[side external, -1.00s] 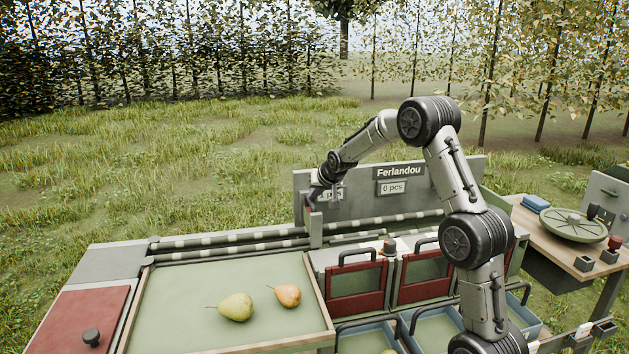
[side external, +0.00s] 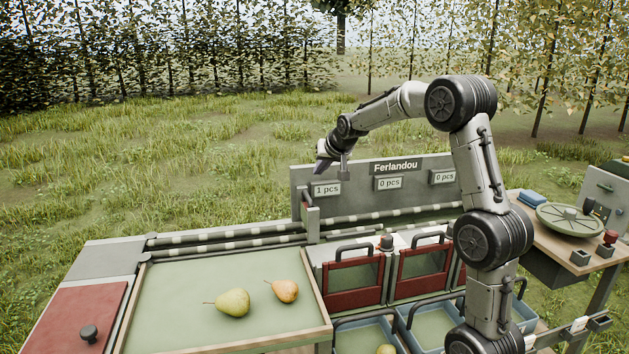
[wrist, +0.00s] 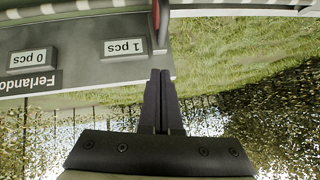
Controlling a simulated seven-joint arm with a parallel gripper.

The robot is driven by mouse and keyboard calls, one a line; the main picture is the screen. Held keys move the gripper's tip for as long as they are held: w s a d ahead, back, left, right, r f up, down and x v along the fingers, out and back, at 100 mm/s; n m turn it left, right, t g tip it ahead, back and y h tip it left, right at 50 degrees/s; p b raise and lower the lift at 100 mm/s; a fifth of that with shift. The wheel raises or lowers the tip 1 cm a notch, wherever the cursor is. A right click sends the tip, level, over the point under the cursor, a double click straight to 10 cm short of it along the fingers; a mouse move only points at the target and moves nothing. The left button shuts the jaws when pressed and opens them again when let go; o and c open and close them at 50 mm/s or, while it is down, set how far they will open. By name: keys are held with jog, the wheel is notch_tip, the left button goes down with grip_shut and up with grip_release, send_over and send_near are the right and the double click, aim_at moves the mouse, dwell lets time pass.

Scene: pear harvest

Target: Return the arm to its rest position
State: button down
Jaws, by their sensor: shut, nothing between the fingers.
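My gripper (side external: 323,166) is raised in the side external view, in front of the upper left end of the grey sign board (side external: 356,195). In the wrist view my gripper's fingers (wrist: 160,76) are together, with nothing between them. The board also shows upside down in the wrist view (wrist: 85,65), with plates reading "1 pcs" and "0 pcs". My arm arches from the lower right up and over to the left, clear of the pears and crates.
A green pear (side external: 233,303) and an orange-yellow pear (side external: 286,291) lie on the green tray (side external: 180,280). Red-framed gates (side external: 354,281) and blue crates (side external: 436,330) stand to the right. A side table (side external: 520,217) holds a round green scale dish (side external: 570,221).

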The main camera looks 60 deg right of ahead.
jog(key=s+a+r+n+t, duration=0.2)
jog(key=a+r, duration=0.7)
jog(key=a, duration=0.1)
jog(key=s+a+r+n+y, duration=0.2)
jog(key=s+a+n+y, duration=0.1)
jog(key=s+a, duration=0.8)
jog(key=s+a+f+n+g+y, duration=0.1)
jog(key=s+a+f+n+g, duration=0.1)
jog(key=s+a+f, duration=0.3)
jog(key=s+a+f+n+g+y, duration=0.1)
jog(key=s+a+f+n+g, duration=0.1)
jog(key=s+a+f, duration=0.3)
jog(key=s+f+n, duration=0.1)
jog(key=s+f, duration=0.2)
jog(key=s, duration=0.4)
jog(key=shift+s, duration=0.4)
